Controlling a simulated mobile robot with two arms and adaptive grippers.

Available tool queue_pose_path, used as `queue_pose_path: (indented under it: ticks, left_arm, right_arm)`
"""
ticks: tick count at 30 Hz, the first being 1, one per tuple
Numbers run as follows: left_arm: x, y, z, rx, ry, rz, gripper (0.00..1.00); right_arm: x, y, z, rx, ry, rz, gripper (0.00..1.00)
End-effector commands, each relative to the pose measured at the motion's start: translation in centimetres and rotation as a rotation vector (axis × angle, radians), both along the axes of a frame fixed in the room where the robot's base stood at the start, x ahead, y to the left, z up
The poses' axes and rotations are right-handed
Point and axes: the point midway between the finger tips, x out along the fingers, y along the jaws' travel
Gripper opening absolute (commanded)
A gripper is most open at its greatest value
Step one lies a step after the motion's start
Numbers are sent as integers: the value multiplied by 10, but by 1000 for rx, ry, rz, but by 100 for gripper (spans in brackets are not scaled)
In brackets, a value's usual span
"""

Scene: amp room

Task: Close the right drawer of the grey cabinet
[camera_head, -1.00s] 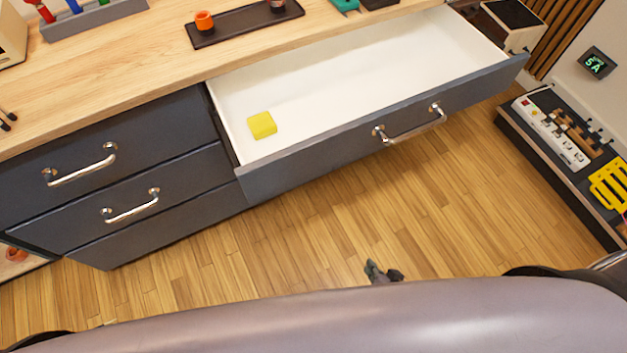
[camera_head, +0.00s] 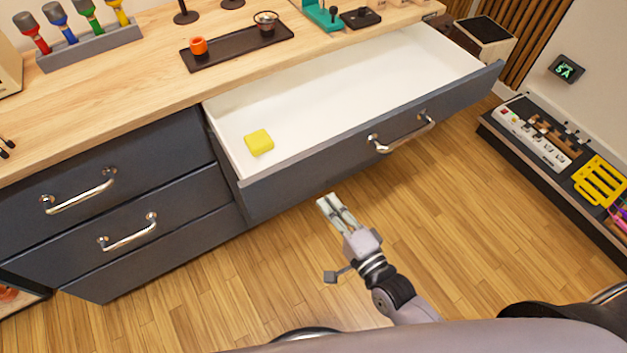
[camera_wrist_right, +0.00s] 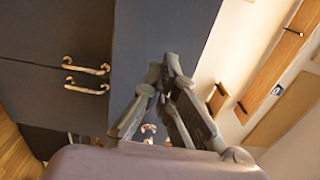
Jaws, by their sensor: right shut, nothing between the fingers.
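The right drawer (camera_head: 375,138) of the grey cabinet (camera_head: 150,152) is pulled well out, with its white inside showing. A small yellow block (camera_head: 258,142) lies near its left front corner. The drawer's silver handle (camera_head: 403,136) is on the dark front. My right gripper (camera_head: 328,203) is shut and empty. In the head view it appears below the left half of the drawer front, apart from the handle. In the wrist view the right gripper (camera_wrist_right: 172,62) has its fingertips together, with dark cabinet fronts beyond. My left gripper is not in view.
Closed drawers with handles (camera_head: 80,192) are on the left. The wooden top holds a dark tray (camera_head: 237,48) and a rack of coloured screwdrivers (camera_head: 90,42). A low bench (camera_head: 560,165) stands at the right. The wooden floor (camera_head: 480,255) before the drawer is clear.

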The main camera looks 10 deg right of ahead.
Motion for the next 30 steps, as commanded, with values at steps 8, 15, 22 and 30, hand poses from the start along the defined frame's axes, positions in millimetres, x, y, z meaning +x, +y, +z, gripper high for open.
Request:
queue_pose_path:
  ticks: [8,15,22,30]
  left_arm:
    - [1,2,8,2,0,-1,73]
    - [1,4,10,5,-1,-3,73]
    - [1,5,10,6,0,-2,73]
    - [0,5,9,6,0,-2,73]
  right_arm:
    - [49,20,2,-1,-3,0,0]
    - [65,27,0,-2,0,1,0]
    - [66,28,0,-2,0,1,0]
    - [67,28,0,-1,1,0,0]
